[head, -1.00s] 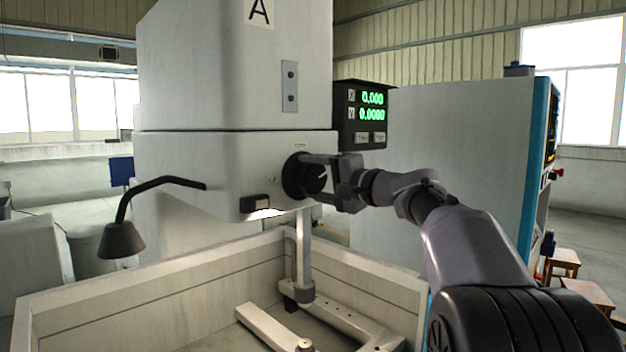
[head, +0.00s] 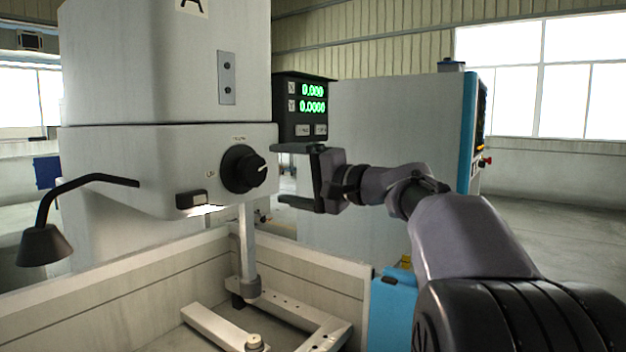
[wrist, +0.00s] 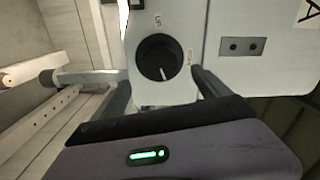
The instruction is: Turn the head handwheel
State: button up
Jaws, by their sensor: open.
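The head handwheel (head: 241,169) is a round black knob with a pale pointer line, on the front of the white machine head (head: 110,150). In the head view its pointer is toward the right, slightly up. My gripper (head: 283,174) is open and empty, just right of the knob, with a gap between fingertips and knob. In the wrist view the handwheel (wrist: 158,58) shows whole, ahead of and between the two dark fingers (wrist: 160,82), not touched by them.
A display with green digits (head: 304,105) hangs right of the head. A lamp (head: 45,243) juts out at the left. Below lie the tank wall (head: 310,262) and a metal frame (head: 225,326). A large grey cabinet (head: 400,150) stands behind my arm.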

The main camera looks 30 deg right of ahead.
jog(key=v, duration=0.8)
jog(key=shift+a, duration=0.1)
